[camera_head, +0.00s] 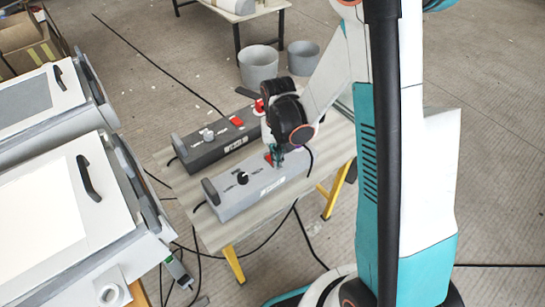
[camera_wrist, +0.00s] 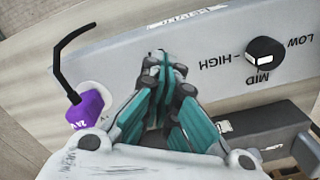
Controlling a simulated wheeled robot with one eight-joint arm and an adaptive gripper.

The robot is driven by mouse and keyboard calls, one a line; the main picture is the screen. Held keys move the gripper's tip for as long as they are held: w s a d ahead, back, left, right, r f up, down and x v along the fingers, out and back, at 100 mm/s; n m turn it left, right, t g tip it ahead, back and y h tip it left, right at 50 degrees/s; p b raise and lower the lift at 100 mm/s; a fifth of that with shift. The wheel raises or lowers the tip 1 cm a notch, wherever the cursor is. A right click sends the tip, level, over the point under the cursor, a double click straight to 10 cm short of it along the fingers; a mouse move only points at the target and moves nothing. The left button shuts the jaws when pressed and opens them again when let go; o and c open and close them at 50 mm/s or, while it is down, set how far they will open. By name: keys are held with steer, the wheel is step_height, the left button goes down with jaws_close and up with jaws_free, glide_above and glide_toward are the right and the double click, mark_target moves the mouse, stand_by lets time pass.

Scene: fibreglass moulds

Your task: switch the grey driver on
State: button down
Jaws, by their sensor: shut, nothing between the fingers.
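The light grey driver (camera_head: 240,198) lies along the front of a small bench. It has a black knob (camera_head: 243,177) and a bit of a red switch (camera_head: 268,158) showing beside my gripper (camera_head: 278,160). In the wrist view its pale grey top shows the black knob (camera_wrist: 265,53) with LOW, MID and HIGH marks. My gripper (camera_wrist: 162,62) is shut and empty, pointing down at the driver's top at the end away from the handle. The fingers hide the red switch in the wrist view; its position and any contact cannot be told.
A darker grey driver (camera_head: 195,152) with a white knob and red switch stands behind, close alongside. A purple plug (camera_wrist: 88,108) with a black cable sits beside my fingers. Cables hang round the bench (camera_head: 208,232). White-topped moulds (camera_head: 50,215) stand at left.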

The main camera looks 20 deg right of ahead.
steer(key=shift+r+p, duration=1.85)
steer(key=shift+r, duration=1.3)
steer(key=shift+r, duration=0.1)
steer(key=s+r+n+t, duration=0.1)
steer(key=s+r+t, duration=0.2)
steer(key=s+r, duration=0.4)
steer(key=s+r+n+t, duration=0.1)
steer(key=s+r+t, duration=0.3)
steer(key=s+r, duration=0.4)
step_height(320, 180, up, 7)
steer(key=shift+r, duration=0.15)
